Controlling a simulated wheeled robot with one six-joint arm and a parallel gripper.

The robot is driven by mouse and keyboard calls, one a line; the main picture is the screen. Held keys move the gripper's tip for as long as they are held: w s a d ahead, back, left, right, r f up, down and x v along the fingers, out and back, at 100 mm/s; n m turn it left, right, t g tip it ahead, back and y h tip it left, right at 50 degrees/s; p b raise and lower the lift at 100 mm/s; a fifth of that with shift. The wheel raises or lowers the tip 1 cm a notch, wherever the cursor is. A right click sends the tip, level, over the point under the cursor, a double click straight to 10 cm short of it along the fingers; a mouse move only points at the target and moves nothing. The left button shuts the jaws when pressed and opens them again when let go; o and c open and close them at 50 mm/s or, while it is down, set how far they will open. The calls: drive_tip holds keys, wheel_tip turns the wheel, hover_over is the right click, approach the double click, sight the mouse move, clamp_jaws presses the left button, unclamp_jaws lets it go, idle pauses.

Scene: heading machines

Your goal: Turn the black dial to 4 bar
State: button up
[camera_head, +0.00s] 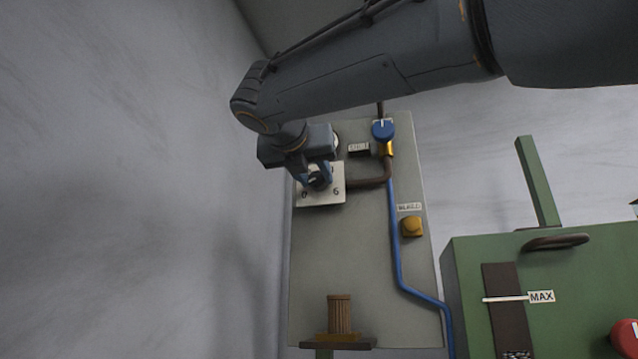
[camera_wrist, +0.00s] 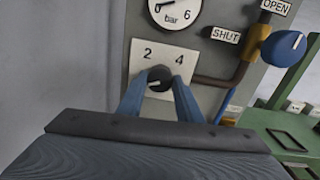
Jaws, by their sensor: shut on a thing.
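The black dial (camera_wrist: 158,78) sits on a white plate (camera_wrist: 143,62) on the grey panel. The plate shows 2 and 4 above the dial in the wrist view; 0 and 6 show below it on the plate (camera_head: 322,198) in the head view. My gripper (camera_wrist: 157,85) has its blue fingers on either side of the dial and is shut on it; it also shows in the head view (camera_head: 316,180). The dial's pointer direction is unclear. Above it, a round bar gauge (camera_wrist: 178,14) is partly cut off, its needle near 0.
A blue valve knob (camera_head: 383,129) with OPEN and SHUT labels is right of the gauge. Pipes, a blue hose (camera_head: 395,240) and a yellow knob (camera_head: 412,226) are on the panel (camera_head: 320,260). A green machine (camera_head: 465,260) stands at right. A wall is close at left.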

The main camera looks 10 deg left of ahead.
drive_tip(key=m+b, duration=0.1)
drive_tip(key=m, duration=0.3)
drive_tip(key=shift+f, duration=0.1)
drive_tip(key=m+b, duration=0.1)
drive_tip(key=m, duration=0.3)
drive_tip(key=shift+b, duration=0.4)
drive_tip(key=m+b, duration=0.3)
drive_tip(key=m, duration=0.4)
drive_tip(key=shift+a+m, duration=0.1)
drive_tip(key=shift+m, duration=0.2)
drive_tip(key=m+b, duration=0.1)
drive_tip(key=m, duration=0.2)
drive_tip(key=shift+m+h+b, duration=0.3)
drive_tip(key=shift+m, duration=0.1)
drive_tip(key=m+b, duration=0.1)
drive_tip(key=m, duration=0.3)
drive_tip(key=shift+m+b, duration=0.3)
drive_tip(key=m+b, duration=0.1)
drive_tip(key=m, duration=0.2)
drive_tip(key=shift+m, duration=0.3)
drive_tip(key=shift+m+b, duration=0.4)
drive_tip(key=shift+m, duration=1.5)
